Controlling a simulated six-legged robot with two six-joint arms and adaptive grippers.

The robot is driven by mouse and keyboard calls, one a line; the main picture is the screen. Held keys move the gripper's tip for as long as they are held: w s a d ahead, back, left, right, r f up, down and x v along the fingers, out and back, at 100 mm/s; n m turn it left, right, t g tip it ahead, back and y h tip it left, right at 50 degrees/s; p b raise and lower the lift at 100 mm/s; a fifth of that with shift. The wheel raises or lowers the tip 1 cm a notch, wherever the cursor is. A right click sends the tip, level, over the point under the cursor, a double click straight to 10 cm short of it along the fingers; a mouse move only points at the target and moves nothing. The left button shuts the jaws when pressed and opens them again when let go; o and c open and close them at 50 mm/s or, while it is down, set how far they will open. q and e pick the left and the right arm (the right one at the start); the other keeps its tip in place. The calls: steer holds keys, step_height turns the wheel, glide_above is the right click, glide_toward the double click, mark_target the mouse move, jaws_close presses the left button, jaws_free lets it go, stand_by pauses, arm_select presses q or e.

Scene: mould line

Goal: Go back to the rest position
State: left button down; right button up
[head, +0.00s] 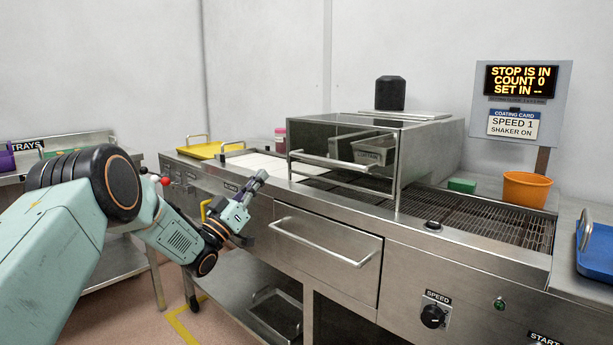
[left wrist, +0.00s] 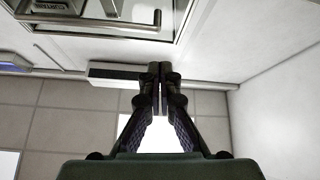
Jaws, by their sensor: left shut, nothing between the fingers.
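My left gripper (head: 252,188) is in the head view, in front of the steel mould line (head: 460,262), at the height of its front panel. Its fingers point up and to the right, and they are shut with nothing between them. In the left wrist view the two fingertips (left wrist: 160,75) meet. My right gripper does not show in either view.
A drawer with a bar handle (head: 325,242) lies right of my left gripper. A steel hood (head: 385,150) stands on the line. A yellow tray (head: 216,149), an orange bucket (head: 527,190) and a blue tray (head: 596,250) sit on top. A side table (head: 118,262) stands left.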

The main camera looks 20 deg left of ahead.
arm_select(q)
steer(key=shift+w+f, duration=0.1)
steer(key=s+d+f+n+g+y, duration=0.2)
steer(key=f+g+y, duration=0.15)
steer(key=f, duration=0.75)
steer(key=s+d+f+n+g+y, duration=0.2)
steer(key=s+d+f+g+y, duration=0.15)
steer(key=f, duration=0.85)
steer(key=s+d+f+g+p, duration=0.1)
steer(key=s+d+f+g, duration=0.25)
steer(key=s+f, duration=0.35)
steer(key=s+d+f+g, duration=0.35)
steer(key=s+f, duration=0.25)
steer(key=s, duration=0.2)
steer(key=s+d+f+m+g+p, duration=0.1)
steer(key=s+g, duration=0.3)
steer(key=s, duration=1.1)
steer(key=s+d+f+m+g+p, duration=0.1)
steer(key=s+d+f+g, duration=0.2)
steer(key=s, duration=1.3)
steer(key=g, duration=0.2)
steer(key=shift+s+d+m+g, duration=0.15)
steer(key=shift+d+m+g, duration=0.15)
